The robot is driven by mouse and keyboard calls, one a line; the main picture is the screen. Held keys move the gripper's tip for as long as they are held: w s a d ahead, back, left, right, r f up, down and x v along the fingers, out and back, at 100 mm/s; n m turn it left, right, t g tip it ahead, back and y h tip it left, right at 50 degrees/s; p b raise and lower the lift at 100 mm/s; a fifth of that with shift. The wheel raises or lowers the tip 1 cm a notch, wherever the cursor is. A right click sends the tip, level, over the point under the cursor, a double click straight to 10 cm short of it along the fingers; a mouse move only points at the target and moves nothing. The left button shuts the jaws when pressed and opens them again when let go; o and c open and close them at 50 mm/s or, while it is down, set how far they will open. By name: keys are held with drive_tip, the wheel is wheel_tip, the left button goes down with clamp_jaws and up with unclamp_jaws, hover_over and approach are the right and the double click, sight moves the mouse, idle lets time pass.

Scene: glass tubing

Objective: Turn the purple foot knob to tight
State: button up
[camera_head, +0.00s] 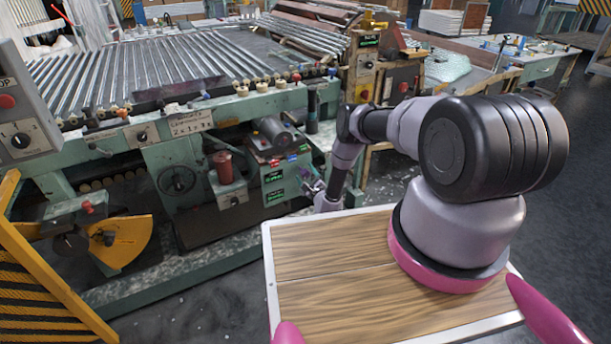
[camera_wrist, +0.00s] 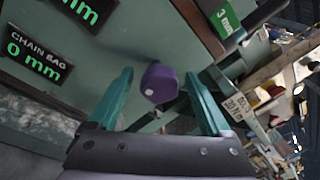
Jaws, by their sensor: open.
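The purple foot knob (camera_wrist: 160,82) shows in the wrist view, a faceted purple knob with a small pale spot, on the green machine face. My gripper (camera_wrist: 164,96) has its two teal fingers apart, one on each side of the knob in the picture. I cannot tell how far the fingertips reach along the knob, and no contact shows. In the head view my gripper (camera_head: 311,181) is at the end of the arm, low beside the green control box (camera_head: 286,182). The knob is not clear in the head view.
A "CHAIN BAG 0 mm" display (camera_wrist: 38,56) lies left of the knob in the wrist view. The long green machine with metal tubes (camera_head: 150,70) fills the head view's left and middle. A yellow striped barrier (camera_head: 45,270) stands at left. Dark floor is open at right.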

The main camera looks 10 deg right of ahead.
drive_tip(key=shift+c, duration=0.3)
clamp_jaws()
